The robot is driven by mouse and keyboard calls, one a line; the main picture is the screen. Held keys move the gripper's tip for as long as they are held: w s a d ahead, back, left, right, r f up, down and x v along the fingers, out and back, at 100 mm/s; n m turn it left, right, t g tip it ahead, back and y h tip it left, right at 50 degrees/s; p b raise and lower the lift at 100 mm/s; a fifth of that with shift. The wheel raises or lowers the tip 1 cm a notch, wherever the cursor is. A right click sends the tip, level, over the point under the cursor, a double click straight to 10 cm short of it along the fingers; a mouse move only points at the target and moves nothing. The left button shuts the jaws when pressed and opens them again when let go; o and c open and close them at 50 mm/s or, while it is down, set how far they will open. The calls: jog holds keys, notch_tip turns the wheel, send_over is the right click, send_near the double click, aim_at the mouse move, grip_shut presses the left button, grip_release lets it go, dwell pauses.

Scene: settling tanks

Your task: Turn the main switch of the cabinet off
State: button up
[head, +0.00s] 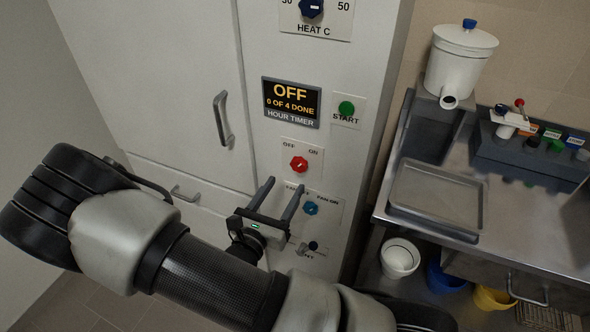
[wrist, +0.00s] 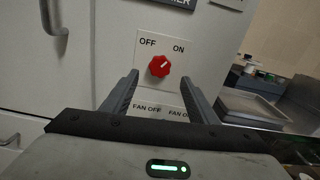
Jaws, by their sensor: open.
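The cabinet (head: 259,60) is tall and pale, with controls down its front panel. The main switch is a red knob (head: 299,163) on a white plate marked OFF at left and ON at right. In the wrist view the red knob (wrist: 159,66) shows a light pointer mark toward the upper right, the ON side. My gripper (head: 281,190) is open and empty, just below the red knob in the head view. In the wrist view its two fingers (wrist: 160,90) stand left and right below the knob, apart from it.
A display (head: 291,102) reads OFF, 0 OF 4 DONE. A green START button (head: 346,108) is beside it. A blue fan knob (head: 310,208) is close to my right finger. Door handles (head: 222,118) stick out at left. A steel sink bench (head: 440,190) stands at right.

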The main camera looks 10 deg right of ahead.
aim_at(297, 166)
jog(key=x, duration=0.8)
jog(key=shift+c, duration=0.5)
jog(key=c, duration=0.9)
jog(key=shift+c, duration=0.2)
